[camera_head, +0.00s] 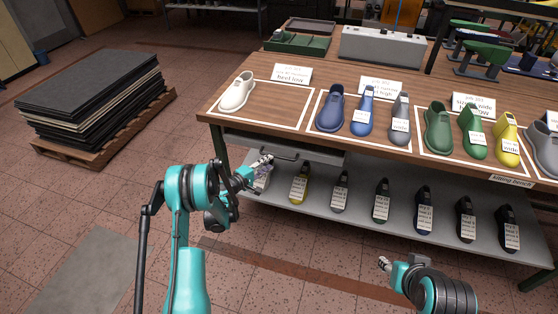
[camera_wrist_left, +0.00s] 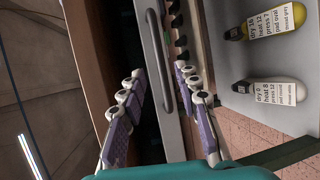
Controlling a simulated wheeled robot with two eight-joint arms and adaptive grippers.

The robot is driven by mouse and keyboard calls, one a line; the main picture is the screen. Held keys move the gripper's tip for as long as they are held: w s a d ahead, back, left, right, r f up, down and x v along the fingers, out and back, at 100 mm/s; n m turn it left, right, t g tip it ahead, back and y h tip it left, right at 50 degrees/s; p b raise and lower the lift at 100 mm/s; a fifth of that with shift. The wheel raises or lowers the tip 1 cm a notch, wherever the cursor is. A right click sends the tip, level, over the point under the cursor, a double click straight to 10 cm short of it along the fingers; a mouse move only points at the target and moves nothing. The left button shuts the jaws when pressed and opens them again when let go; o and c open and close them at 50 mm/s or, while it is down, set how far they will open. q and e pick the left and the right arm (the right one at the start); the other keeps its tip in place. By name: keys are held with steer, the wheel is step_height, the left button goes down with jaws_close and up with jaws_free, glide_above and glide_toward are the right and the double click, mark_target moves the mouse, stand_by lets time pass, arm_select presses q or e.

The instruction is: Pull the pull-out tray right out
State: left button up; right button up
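The pull-out tray (camera_head: 318,158) is a grey drawer under the left front of the wooden table, with its front close below the tabletop edge. Its handle (camera_head: 285,155) is a dark bar along that front. My left gripper (camera_head: 262,162) is at the handle's left part. In the left wrist view, the handle (camera_wrist_left: 160,60) shows as a grey bar between the two spread fingers of my left gripper (camera_wrist_left: 160,88); I cannot tell whether they touch it. My right gripper (camera_head: 384,263) is low at the right front, away from the tray, its finger opening unclear.
Shoe lasts, such as a white one (camera_head: 237,92) and a green one (camera_head: 438,128), stand on the tabletop. Labelled dark and yellow lasts stand on the lower shelf (camera_head: 330,222). A pallet of dark sheets (camera_head: 85,92) is at left. The floor before the bench is clear.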

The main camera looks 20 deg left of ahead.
mark_target(279, 157)
arm_select(q)
steer(key=b+x, duration=0.2)
steer(key=x, duration=0.5)
steer(key=shift+w+d+f, duration=0.1)
steer(key=shift+w+d, duration=0.05)
steer(key=shift+w, duration=0.1)
jaws_close()
